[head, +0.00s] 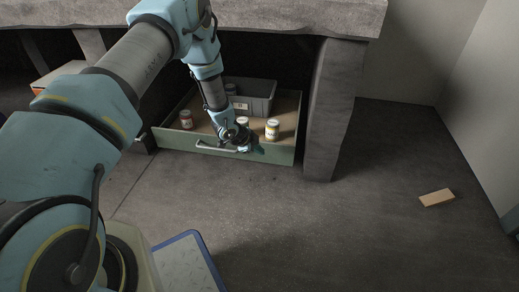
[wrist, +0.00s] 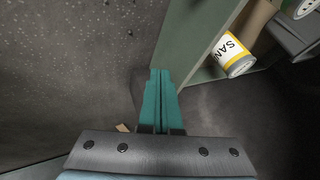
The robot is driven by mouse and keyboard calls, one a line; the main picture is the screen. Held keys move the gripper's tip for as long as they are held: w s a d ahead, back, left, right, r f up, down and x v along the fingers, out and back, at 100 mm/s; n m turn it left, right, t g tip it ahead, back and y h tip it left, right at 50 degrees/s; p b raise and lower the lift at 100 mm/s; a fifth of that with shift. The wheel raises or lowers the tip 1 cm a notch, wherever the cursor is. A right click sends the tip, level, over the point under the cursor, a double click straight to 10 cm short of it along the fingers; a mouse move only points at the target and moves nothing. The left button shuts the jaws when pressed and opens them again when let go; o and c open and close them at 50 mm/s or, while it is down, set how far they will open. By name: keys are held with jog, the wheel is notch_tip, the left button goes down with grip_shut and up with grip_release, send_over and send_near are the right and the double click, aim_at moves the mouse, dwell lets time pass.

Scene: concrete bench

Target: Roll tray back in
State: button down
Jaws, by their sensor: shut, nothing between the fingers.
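The tray (head: 281,153) is a wide, low drawer with a greenish front and a brown floor, pulled out beneath the concrete bench. A pale bar handle (head: 215,148) sits on its front. My gripper (head: 258,150) is at the tray's front, right of the handle. In the wrist view its teal fingers (wrist: 160,88) are together with nothing between them. The tray's front panel (wrist: 205,45) runs just right of the fingertips there. I cannot tell whether the fingers touch it.
In the tray stand a grey bin (head: 262,106), a red-brown jar (head: 186,120) and a yellow-banded can (head: 272,130), also in the wrist view (wrist: 235,55). A concrete leg (head: 328,115) stands right of the tray. A tan block (head: 437,198) lies on open floor.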

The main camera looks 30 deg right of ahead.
jog(key=w+a+r+n+t+y+p, duration=0.15)
jog(key=a+r+n, duration=0.25)
jog(key=a+r, duration=0.45)
jog(key=w+a+r+n+t+y+p, duration=0.1)
jog(key=w+a+r+n+y, duration=0.2)
jog(key=a+r, duration=0.6)
jog(key=w+a+r+n+t+y+p, duration=0.1)
jog(key=w+a+r+n+p, duration=0.2)
jog(key=a+r, duration=0.6)
jog(key=s+a+r+n+g+y, duration=0.1)
jog(key=s+a+r+n, duration=0.55)
jog(key=s+a, duration=0.2)
jog(key=s+a+r+n+g+y, duration=0.1)
jog(key=s+a+r+n+g, duration=0.1)
jog(key=s+a+r+n, duration=0.5)
jog(key=a+r+p, duration=0.3)
jog(key=r+p, duration=3.2)
jog(key=p, duration=0.2)
jog(key=shift+s+r+n, duration=0.35)
jog(key=shift+s, duration=0.05)
